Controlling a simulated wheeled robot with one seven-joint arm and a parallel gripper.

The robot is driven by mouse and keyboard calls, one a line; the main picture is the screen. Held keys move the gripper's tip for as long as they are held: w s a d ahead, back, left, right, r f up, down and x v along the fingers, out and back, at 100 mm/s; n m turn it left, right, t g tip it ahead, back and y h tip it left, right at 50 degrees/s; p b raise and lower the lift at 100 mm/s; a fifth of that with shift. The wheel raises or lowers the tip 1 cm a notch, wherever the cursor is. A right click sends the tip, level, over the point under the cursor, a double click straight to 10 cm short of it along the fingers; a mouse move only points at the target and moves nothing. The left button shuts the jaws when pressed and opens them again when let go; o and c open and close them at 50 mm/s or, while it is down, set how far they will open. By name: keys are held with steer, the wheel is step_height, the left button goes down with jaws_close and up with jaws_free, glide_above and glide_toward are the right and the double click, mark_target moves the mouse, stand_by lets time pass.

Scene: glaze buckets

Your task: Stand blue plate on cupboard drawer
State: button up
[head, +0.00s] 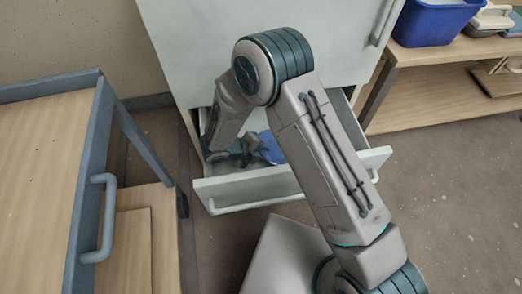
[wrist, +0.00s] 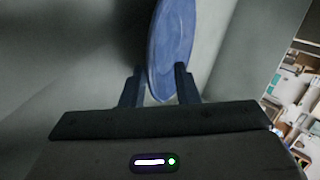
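The blue plate (wrist: 172,45) stands on edge between the two fingers of my gripper (wrist: 159,88) in the wrist view. The fingers lie close on either side of its lower rim. In the head view the blue plate (head: 271,148) shows inside the open drawer (head: 250,190) of the pale cupboard (head: 265,30), partly hidden by my arm. My gripper (head: 243,155) is down in the drawer at its left part. Whether the plate touches the drawer floor cannot be told.
A wooden trolley (head: 45,130) with a blue-grey frame and handle stands at the left. A wooden shelf (head: 450,55) at the upper right carries a blue bucket (head: 432,22). The brown floor right of the drawer is clear.

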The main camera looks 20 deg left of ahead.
steer(key=shift+r, duration=0.25)
steer(key=p+v, duration=0.3)
steer(key=v, duration=0.9)
steer(key=shift+f+p, duration=0.15)
steer(key=shift+p, duration=0.15)
